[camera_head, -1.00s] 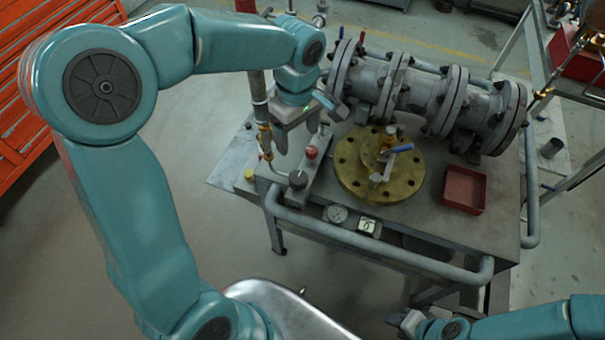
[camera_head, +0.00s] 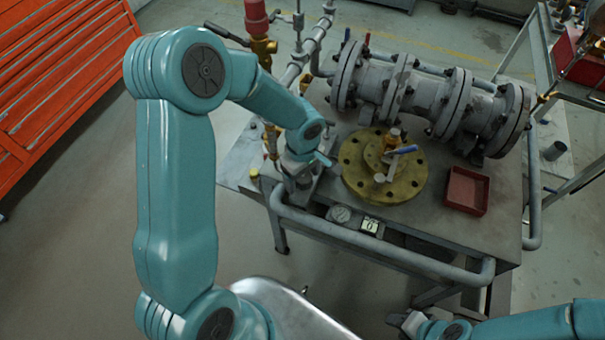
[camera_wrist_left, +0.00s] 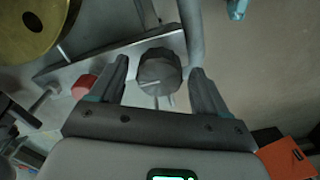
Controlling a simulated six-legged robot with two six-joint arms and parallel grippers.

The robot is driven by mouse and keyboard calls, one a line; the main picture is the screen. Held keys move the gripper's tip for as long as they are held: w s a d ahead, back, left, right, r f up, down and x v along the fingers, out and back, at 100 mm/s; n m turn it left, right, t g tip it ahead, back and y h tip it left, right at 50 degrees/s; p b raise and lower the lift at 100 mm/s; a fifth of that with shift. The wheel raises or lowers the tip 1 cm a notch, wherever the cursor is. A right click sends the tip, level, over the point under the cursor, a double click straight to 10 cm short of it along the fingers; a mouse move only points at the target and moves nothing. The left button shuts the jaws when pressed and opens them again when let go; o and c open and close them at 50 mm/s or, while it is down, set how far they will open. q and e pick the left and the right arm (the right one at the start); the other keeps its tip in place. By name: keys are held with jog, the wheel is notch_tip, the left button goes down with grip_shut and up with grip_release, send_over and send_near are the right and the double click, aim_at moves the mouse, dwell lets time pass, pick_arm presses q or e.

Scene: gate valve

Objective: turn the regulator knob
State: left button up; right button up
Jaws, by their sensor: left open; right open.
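A dark, faceted knob (camera_wrist_left: 160,70), which I take as the regulator knob, shows in the left wrist view on a grey bar. My left gripper (camera_wrist_left: 160,72) is open, with one finger on each side of the knob in that view and gaps showing on both sides. How deep the knob sits between the fingers I cannot tell. In the head view my left gripper (camera_head: 298,177) is over the left end of the bench and hides the knob. My right gripper (camera_head: 404,322) is at the bottom, far from the knob; its jaws are too small to read.
A red knob (camera_wrist_left: 84,86) sits beside the left finger. A yellow flange (camera_head: 352,181) with a blue-handled valve and a red tray (camera_head: 466,190) are on the bench (camera_head: 440,215). A large grey pipe (camera_head: 425,97) lies behind. A rail (camera_head: 375,250) runs along the front.

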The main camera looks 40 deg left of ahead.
pick_arm(q)
jog(key=c, duration=1)
jog(key=shift+c, duration=0.2)
jog(key=shift+w, duration=0.1)
